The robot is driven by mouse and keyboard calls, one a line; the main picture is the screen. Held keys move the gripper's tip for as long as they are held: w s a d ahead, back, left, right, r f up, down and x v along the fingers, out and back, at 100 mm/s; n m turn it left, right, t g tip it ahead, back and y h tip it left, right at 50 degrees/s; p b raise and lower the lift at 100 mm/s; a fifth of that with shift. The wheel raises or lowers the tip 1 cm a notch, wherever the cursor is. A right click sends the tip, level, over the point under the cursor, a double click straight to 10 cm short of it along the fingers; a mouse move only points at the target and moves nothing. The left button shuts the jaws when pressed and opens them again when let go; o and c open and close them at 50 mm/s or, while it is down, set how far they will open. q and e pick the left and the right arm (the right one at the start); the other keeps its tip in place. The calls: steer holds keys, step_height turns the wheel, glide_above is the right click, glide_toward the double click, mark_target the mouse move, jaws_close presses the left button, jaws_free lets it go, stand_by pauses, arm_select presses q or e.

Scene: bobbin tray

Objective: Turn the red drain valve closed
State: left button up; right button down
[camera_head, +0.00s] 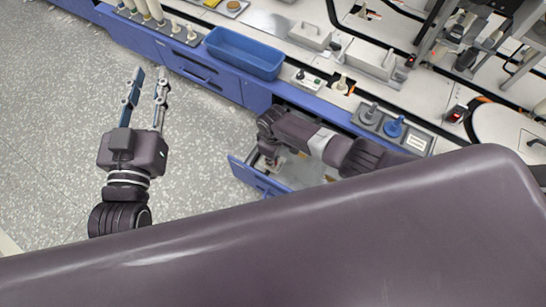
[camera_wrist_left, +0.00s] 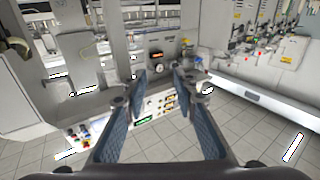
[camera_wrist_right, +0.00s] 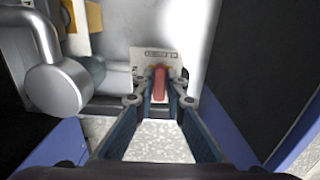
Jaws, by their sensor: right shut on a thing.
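The red drain valve (camera_wrist_right: 160,83) shows as a small red handle between the fingertips of my right gripper (camera_wrist_right: 160,92) in the right wrist view. That gripper is shut on the handle. A white label plate (camera_wrist_right: 154,56) reading CLOSED is just behind the handle; its other lettering is partly hidden. In the head view my right gripper (camera_head: 268,156) reaches down into an open blue-fronted compartment under the counter, and the valve is hidden there. My left gripper (camera_head: 147,86) is open and empty over the floor at the left; its spread fingers also show in the left wrist view (camera_wrist_left: 160,88).
In the right wrist view, a grey metal cylinder with a bent pipe (camera_wrist_right: 58,88) stands close left of the fingers. Dark panels (camera_wrist_right: 265,70) bound the right. The blue compartment front (camera_head: 258,181) sticks out. A blue tray (camera_head: 244,52) sits on the counter above.

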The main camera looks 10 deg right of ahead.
arm_select(q)
steer(key=shift+a+f, duration=0.1)
steer(key=shift+f, duration=0.4)
arm_select(e)
steer(key=c, duration=2)
jaws_free()
steer(key=shift+o, duration=0.2)
steer(key=shift+r, duration=0.1)
step_height(320, 180, up, 12)
